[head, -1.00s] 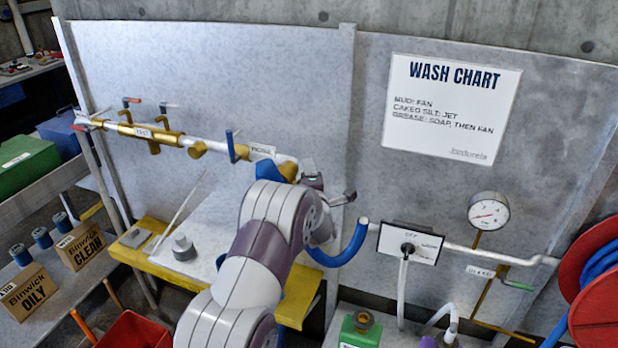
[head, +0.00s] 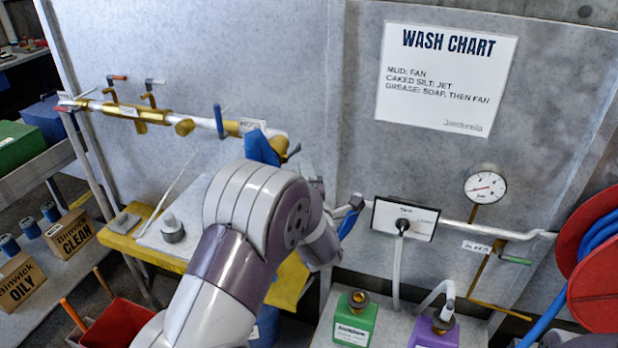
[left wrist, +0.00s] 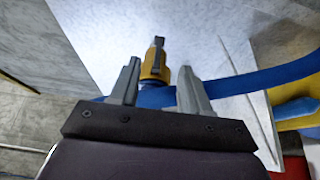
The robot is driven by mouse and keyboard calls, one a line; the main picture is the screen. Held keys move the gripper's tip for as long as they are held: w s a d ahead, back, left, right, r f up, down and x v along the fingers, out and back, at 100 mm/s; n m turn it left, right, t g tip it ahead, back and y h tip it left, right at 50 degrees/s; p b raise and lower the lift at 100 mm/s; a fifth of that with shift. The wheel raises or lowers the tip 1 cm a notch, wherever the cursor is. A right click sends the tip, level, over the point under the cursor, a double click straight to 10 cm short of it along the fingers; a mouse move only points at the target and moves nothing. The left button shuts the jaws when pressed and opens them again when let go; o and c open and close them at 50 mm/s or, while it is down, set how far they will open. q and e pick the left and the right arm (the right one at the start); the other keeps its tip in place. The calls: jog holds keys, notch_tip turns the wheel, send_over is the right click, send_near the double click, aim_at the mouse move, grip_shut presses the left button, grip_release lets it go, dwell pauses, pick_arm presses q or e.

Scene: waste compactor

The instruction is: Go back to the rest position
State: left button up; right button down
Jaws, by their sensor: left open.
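My left arm fills the lower middle of the head view, and its gripper (head: 332,196) is mostly hidden behind my wrist, in front of the wall panel. In the left wrist view my left gripper (left wrist: 157,68) is open, with its two grey fingers apart. A brass fitting with a dark lever (left wrist: 155,62) and a blue hose (left wrist: 245,84) show beyond the fingers. Nothing is clearly gripped; I cannot tell how close the hose is to the fingers. My right gripper is not in view.
A brass pipe with valves (head: 140,112) runs along the panel at left. A selector box (head: 404,218), pressure gauge (head: 485,185) and red hose reel (head: 600,270) are at right. Green (head: 355,320) and purple (head: 433,332) jugs stand below. A yellow-edged bench (head: 150,250) lies behind my arm.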

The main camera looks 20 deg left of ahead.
pick_arm(q)
jog(key=s+d+f+m+g+h, duration=0.4)
jog(key=s+d+f+m, duration=0.1)
jog(key=f+m, duration=0.25)
jog(key=s+d+f+m+g+h, duration=0.45)
jog(key=s+f+m, duration=0.2)
jog(key=m, duration=0.25)
jog(key=s+r+m+g, duration=0.1)
jog(key=s+m+g, duration=0.5)
jog(key=s, duration=1)
jog(key=shift+s+a+r+m, duration=0.3)
jog(key=shift+a+m, duration=0.1)
jog(key=shift+m, duration=0.55)
jog(key=shift+h, duration=0.25)
